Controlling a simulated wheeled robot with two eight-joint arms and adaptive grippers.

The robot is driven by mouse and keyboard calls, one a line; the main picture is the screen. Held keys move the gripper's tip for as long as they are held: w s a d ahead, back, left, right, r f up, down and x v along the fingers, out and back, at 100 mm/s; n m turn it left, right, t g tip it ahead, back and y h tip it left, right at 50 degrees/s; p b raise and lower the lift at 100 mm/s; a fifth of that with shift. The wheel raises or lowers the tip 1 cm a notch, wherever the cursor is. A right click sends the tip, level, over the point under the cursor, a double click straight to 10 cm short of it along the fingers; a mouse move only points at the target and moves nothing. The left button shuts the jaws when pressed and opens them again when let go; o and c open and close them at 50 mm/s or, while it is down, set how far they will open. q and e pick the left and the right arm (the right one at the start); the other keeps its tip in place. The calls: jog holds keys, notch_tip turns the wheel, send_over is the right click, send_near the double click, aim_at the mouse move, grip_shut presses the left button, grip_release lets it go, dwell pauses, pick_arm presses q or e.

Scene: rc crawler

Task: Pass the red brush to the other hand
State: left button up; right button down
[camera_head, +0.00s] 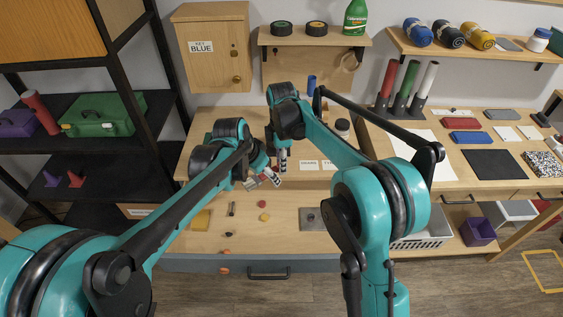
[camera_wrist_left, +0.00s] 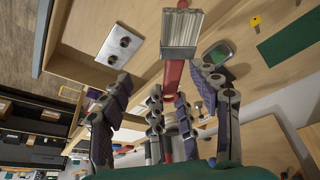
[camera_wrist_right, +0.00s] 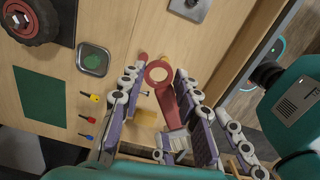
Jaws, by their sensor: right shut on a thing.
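The red brush (camera_wrist_left: 172,72) shows in the left wrist view with its pale bristle head at the top and its handle running down among the fingers. In the right wrist view the brush (camera_wrist_right: 168,103) lies between the fingers of my right gripper (camera_wrist_right: 160,85), which is shut on it; the ring-shaped handle end points away. My left gripper (camera_wrist_left: 163,84) is open, its fingers spread on both sides of the brush. In the head view both grippers are close together above the workbench, the left (camera_head: 268,179) beside the right (camera_head: 283,163); the brush is mostly hidden there.
An open-looking drawer area below holds small loose parts, including a yellow block (camera_head: 201,220) and a metal plate (camera_head: 312,219). A shelf (camera_head: 315,38) hangs above.

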pick_arm(q)
jog(key=v, duration=1)
jog(key=s+a+f+n+t+y, duration=0.1)
jog(key=s+a+f+n, duration=0.2)
jog(key=s+a, duration=0.3)
jog(key=s+a+f+n+t+y, duration=0.2)
jog(key=s+a+f+n, duration=0.2)
jog(key=s, duration=0.7)
jog(key=a+n, duration=0.1)
jog(key=a, duration=0.1)
jog(key=shift+s+a+t, duration=0.3)
